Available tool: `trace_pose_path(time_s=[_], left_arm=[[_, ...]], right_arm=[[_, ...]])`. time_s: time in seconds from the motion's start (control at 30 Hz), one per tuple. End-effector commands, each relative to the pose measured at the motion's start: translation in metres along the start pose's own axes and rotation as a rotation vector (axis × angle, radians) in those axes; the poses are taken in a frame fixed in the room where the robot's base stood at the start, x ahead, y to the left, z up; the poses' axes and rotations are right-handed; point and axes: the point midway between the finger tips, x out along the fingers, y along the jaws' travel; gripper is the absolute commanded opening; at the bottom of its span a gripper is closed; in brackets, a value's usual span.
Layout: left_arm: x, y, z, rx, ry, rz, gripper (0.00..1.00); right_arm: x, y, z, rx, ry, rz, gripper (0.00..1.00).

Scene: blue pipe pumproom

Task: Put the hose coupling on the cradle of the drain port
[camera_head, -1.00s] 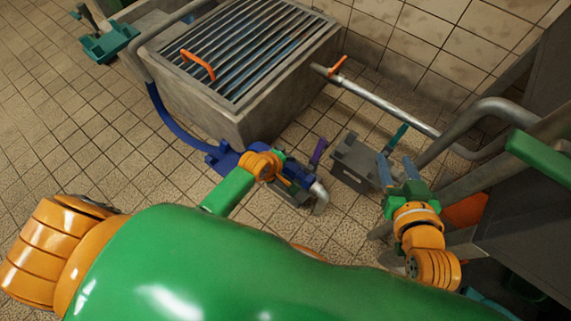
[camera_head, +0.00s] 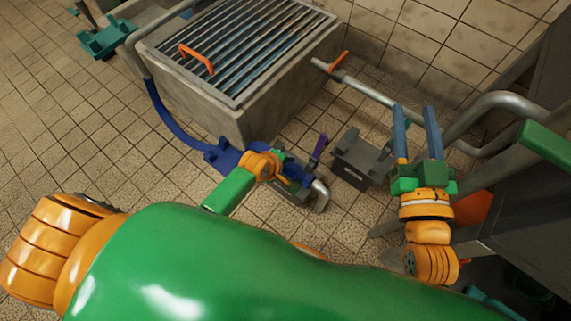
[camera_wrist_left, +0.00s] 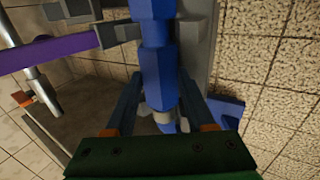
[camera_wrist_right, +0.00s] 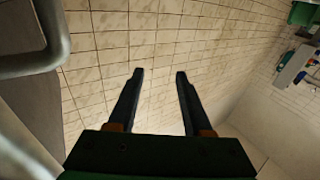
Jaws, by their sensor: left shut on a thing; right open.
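The blue hose coupling (camera_wrist_left: 155,70) is between the fingers of my left gripper (camera_wrist_left: 158,92), which is shut on it. In the left wrist view it lies along a grey fitting (camera_wrist_left: 197,40); I cannot tell whether it rests fully on it. In the head view my left gripper (camera_head: 284,168) is low beside the grey fitting with a silver elbow pipe (camera_head: 320,196) and a purple lever (camera_head: 319,146). The gripper and arm hide much of the coupling there. My right gripper (camera_head: 413,112) is open and empty, at the right; its wrist view (camera_wrist_right: 160,80) shows nothing between the fingers.
A grey block (camera_head: 356,160) stands right of the fitting. A concrete basin with a grating (camera_head: 235,45) and an orange handle (camera_head: 197,58) is behind. The blue hose (camera_head: 170,118) runs down its left side. Metal pipes (camera_head: 500,103) and a dark cabinet (camera_head: 530,220) crowd the right.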

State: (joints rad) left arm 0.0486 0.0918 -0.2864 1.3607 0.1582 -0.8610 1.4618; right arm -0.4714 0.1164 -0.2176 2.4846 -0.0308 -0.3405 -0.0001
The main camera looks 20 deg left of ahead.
Motion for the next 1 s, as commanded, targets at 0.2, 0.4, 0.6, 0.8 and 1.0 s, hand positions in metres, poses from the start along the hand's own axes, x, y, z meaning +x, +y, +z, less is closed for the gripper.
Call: trace_pose_path(time_s=[0.2, 0.4, 0.6, 0.8, 1.0], left_arm=[[0.000, 0.001, 0.000, 0.000, 0.000, 0.001, 0.81], [0.000, 0.000, 0.000, 0.000, 0.000, 0.001, 0.89], [-0.001, 0.000, 0.000, 0.000, 0.000, -0.001, 0.89], [-0.009, 0.001, 0.000, 0.000, 0.000, 0.000, 0.89], [-0.018, 0.001, 0.000, 0.000, 0.000, 0.000, 0.89]], right_arm=[[0.000, 0.000, 0.000, 0.000, -0.001, 0.000, 0.50], [0.000, 0.000, 0.000, 0.000, -0.002, 0.000, 0.50], [0.000, 0.000, 0.003, 0.001, -0.021, 0.001, 0.50], [-0.007, 0.004, 0.040, 0.005, -0.222, 0.011, 0.50], [-0.029, 0.009, 0.087, 0.013, -0.490, 0.022, 0.50]])
